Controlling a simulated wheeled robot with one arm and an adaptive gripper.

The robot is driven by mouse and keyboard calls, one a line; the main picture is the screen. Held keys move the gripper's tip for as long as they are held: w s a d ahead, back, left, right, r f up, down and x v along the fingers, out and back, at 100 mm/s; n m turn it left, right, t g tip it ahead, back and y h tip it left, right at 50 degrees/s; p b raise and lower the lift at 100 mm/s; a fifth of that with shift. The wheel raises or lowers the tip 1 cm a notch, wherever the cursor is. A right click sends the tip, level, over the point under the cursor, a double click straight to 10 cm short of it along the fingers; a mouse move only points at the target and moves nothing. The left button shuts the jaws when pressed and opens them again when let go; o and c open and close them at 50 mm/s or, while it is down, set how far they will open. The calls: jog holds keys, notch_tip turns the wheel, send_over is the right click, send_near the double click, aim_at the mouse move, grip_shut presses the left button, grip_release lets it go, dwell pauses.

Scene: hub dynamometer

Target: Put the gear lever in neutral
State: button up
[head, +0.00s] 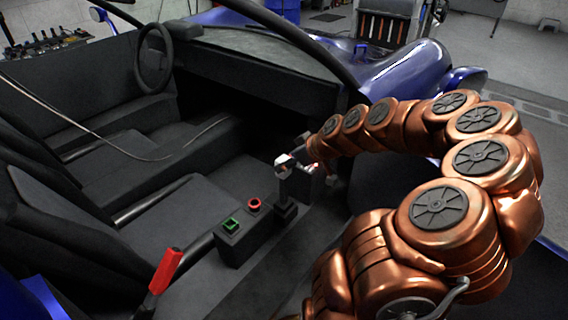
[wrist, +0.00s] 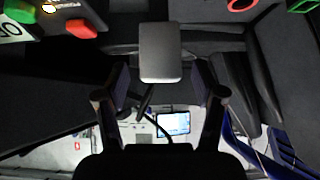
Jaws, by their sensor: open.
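The gear lever (head: 284,188) stands in the middle of the cabin floor, with a pale grey knob on a dark shaft and base. In the wrist view its grey blocky knob (wrist: 160,50) shows at upper centre, in line with the gap between my fingers. My gripper (head: 308,170) is right beside the knob, at its right in the head view. In the wrist view my gripper (wrist: 160,84) is open, one finger on each side with space between finger and knob. The lever's shaft is hidden behind the knob there. I cannot tell how deep the knob sits between the fingers.
A console box with a green button (head: 231,225) and a red button (head: 254,204) stands left of the lever. A red-handled lever (head: 166,270) is nearer. Dark seats (head: 180,215) and a steering wheel (head: 154,58) lie left. The blue car body (head: 400,80) is behind my arm.

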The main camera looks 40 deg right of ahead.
jog(key=v, duration=0.9)
jog(key=shift+f, duration=0.1)
